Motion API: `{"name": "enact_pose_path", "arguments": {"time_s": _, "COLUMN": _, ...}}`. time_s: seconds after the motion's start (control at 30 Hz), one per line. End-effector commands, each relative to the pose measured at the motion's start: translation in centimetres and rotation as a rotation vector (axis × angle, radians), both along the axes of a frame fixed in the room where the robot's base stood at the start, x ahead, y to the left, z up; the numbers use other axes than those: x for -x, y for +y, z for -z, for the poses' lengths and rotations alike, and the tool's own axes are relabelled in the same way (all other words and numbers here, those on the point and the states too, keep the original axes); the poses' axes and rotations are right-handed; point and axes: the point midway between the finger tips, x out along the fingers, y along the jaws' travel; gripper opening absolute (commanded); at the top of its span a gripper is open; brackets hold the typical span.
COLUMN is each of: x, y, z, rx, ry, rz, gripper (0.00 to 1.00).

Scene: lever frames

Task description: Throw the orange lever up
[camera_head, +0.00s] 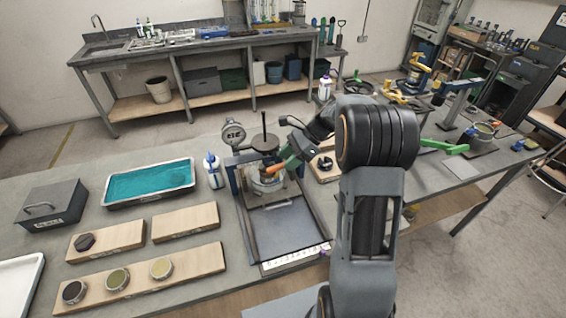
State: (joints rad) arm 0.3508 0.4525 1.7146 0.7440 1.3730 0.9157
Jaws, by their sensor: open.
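The orange lever (273,169) shows as a short orange piece at the press-like frame (236,178) on the middle of the near bench. A green piece (291,162) lies at its right end; I cannot tell whether it belongs to the lever. My gripper (293,138) is open, just above and to the right of the orange piece. My dark arm comes in from the lower right and hides part of the bench behind it. The fingertips are small and partly merged with the frame, so I cannot tell whether they touch the lever.
A round gauge (233,133) and a white bottle (213,170) stand left of the lever. A teal-filled tray (108,204), wooden boards (206,260) with small pots and a grey box (50,205) lie further left. A green lever (445,147) is at the right.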

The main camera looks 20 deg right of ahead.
Motion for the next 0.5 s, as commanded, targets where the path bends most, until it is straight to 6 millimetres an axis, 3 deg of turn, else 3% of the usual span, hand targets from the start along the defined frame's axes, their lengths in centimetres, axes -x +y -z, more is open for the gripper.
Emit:
{"name": "enact_pose_path", "arguments": {"time_s": 0.2, "x": 0.0, "y": 1.4, "z": 1.4, "rx": -0.001, "ry": 0.001, "rz": -0.001, "gripper": 0.43}}
{"name": "enact_pose_path", "arguments": {"time_s": 0.5, "x": 0.0, "y": 1.8, "z": 1.8, "rx": 0.0, "ry": -0.001, "rz": -0.001, "gripper": 0.43}}
